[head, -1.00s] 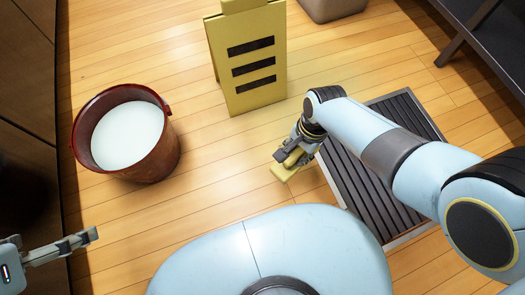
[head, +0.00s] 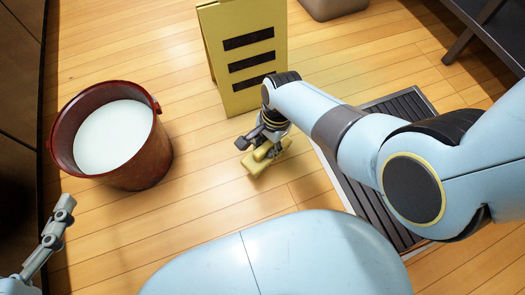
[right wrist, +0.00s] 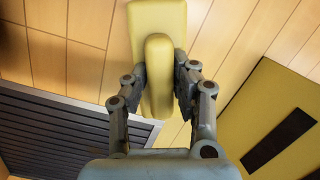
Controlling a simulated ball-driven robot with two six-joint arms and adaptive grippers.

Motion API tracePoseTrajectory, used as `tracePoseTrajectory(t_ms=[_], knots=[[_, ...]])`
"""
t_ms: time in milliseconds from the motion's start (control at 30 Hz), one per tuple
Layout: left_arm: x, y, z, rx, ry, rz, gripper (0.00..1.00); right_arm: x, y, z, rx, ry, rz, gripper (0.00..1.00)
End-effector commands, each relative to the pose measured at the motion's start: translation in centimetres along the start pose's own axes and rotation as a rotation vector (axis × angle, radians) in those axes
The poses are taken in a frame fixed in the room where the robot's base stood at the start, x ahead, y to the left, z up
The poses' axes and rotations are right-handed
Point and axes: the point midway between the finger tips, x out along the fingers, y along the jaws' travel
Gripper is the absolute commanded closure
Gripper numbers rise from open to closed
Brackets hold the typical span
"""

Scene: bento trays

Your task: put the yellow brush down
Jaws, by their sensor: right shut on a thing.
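The yellow brush (head: 256,166) is a yellow block with a raised grip along its top. My right gripper (head: 262,146) is shut on it, over the wooden floor between the red bucket and the slatted mat. In the right wrist view the fingers (right wrist: 160,85) close on both sides of the brush's grip (right wrist: 158,62), and its flat base (right wrist: 152,20) extends beyond. I cannot tell whether the brush touches the floor. My left gripper (head: 62,214) is empty at the lower left, below the bucket; its fingers are seen edge-on.
A dark red bucket (head: 152,165) of whitish liquid stands at the left. A yellow folding sign (head: 240,100) stands behind the brush. A dark slatted mat (head: 402,105) lies to the right, with a dark bench (head: 458,45) beyond. Floor in front of the brush is clear.

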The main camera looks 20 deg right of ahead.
Motion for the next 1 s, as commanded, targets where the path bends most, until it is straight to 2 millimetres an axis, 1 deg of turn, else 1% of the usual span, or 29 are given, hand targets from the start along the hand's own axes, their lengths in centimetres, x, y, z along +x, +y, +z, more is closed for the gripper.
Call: tracePoseTrajectory(t_ms=[33, 100, 200, 300, 467, 567, 767, 800, 867, 1000], knots=[[0.7, -0.1, -1.2, 0.005, 0.051, 0.000, 0.12, 0.4, -0.1, 0.1, 0.000, -0.002, 0.002, 1.00], [1.3, -0.1, -3.0, 0.012, 0.120, 0.000, 0.12, 0.6, -0.5, 0.1, 0.001, -0.002, 0.001, 1.00], [1.8, -0.2, -5.1, 0.019, 0.199, 0.001, 0.12, 0.8, -0.8, 0.2, 0.001, -0.002, 0.001, 1.00], [2.0, -0.2, -6.4, 0.023, 0.249, 0.001, 0.12, 0.9, -1.0, 0.2, 0.001, -0.002, 0.001, 1.00], [2.2, -0.2, -7.6, 0.028, 0.293, 0.001, 0.12, 1.0, -1.1, 0.2, 0.001, -0.001, 0.000, 1.00], [2.5, -0.2, -9.4, 0.035, 0.367, 0.002, 0.12, 1.4, -1.1, 0.1, 0.001, -0.001, 0.001, 1.00], [2.4, -0.1, -15.2, 0.059, 0.603, 0.006, 0.12, 2.6, -0.9, 0.0, 0.001, -0.002, 0.002, 1.00], [2.2, -0.1, -16.4, 0.064, 0.654, 0.006, 0.12, 2.8, -0.9, -0.1, 0.001, -0.002, 0.002, 1.00], [1.7, -0.1, -18.1, 0.071, 0.731, 0.008, 0.12, 3.2, -0.9, -0.1, 0.001, -0.002, 0.002, 1.00], [0.2, 0.2, -21.9, 0.092, 0.918, 0.014, 0.12, 4.0, -0.9, -0.2, 0.001, -0.002, 0.002, 1.00]])
